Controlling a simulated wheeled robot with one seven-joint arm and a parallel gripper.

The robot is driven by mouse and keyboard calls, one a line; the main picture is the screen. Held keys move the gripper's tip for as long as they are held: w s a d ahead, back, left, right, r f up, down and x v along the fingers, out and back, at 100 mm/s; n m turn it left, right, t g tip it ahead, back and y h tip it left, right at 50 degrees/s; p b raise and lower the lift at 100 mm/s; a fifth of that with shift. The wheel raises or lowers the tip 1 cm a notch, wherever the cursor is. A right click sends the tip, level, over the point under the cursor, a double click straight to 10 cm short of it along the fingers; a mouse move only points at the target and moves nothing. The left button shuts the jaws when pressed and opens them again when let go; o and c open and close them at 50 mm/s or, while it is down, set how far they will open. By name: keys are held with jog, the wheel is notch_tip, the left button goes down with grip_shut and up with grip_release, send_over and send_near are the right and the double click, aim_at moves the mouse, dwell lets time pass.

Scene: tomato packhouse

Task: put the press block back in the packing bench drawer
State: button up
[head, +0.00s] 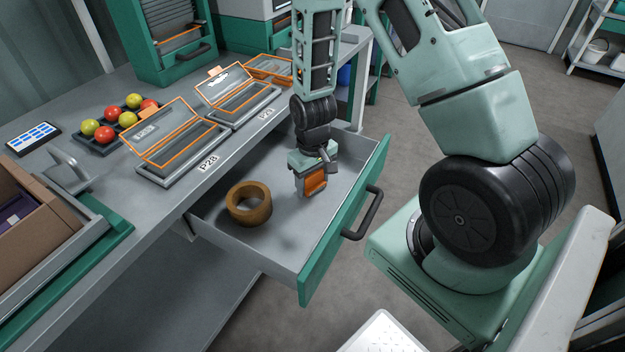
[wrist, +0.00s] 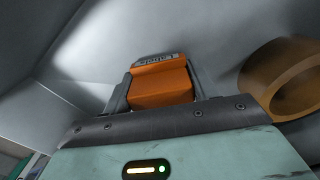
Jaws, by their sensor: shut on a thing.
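The press block (head: 315,183) is orange with a grey top part, and my gripper (head: 312,178) is shut on it. In the wrist view the press block (wrist: 160,85) sits between the fingers of my gripper (wrist: 155,95). Both are inside or just above the open packing bench drawer (head: 290,262). Whether the block touches the drawer floor I cannot tell. In the wrist view the grey drawer interior (wrist: 90,50) surrounds the block.
A brown ring (head: 249,204) lies in the drawer, left of the block; it also shows in the wrist view (wrist: 290,80). The drawer's green front has a dark handle (head: 363,214). Orange-edged clear-lidded trays (head: 180,150) and a tomato tray (head: 98,137) stand on the bench.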

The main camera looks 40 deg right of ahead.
jog(key=shift+f, duration=0.1)
jog(key=o, duration=0.8)
jog(key=shift+o, duration=0.2)
